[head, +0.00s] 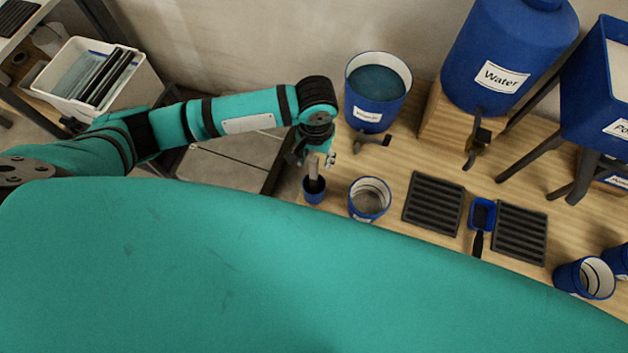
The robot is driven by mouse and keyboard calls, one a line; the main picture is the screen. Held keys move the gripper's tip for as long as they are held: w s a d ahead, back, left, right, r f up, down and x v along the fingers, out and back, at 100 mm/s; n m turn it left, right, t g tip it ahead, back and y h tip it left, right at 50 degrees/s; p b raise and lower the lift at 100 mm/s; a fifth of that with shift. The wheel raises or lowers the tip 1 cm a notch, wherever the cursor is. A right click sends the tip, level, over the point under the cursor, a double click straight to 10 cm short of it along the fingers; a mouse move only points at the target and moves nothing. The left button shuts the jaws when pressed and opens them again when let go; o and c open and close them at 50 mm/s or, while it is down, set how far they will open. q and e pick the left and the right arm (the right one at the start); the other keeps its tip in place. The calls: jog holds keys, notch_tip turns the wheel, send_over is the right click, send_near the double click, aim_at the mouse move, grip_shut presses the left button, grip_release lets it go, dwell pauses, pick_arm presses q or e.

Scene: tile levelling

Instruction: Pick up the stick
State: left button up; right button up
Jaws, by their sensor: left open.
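The stick (313,172) is a light, thin piece standing upright in a small blue cup (315,196) at the left end of the wooden table. Only its upper part shows, and its lower end is hidden in the cup. My left gripper (317,157) is open, pointing down at the top of the stick. The fingers are small and partly hidden by the wrist, so I cannot tell whether they touch the stick. My right gripper is not in view.
A blue-rimmed cup (368,201) stands right of the small cup. A blue bucket (377,105) with a tap stands behind. Two dark grates (433,203) (521,233) flank a blue scoop (482,215). A water tank (510,45) stands at the back.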

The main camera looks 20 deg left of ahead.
aim_at(314, 180)
pick_arm(q)
jog(key=shift+s+a+f, duration=0.1)
jog(key=shift+a+f, duration=0.1)
jog(key=shift+f, duration=1.5)
grip_shut()
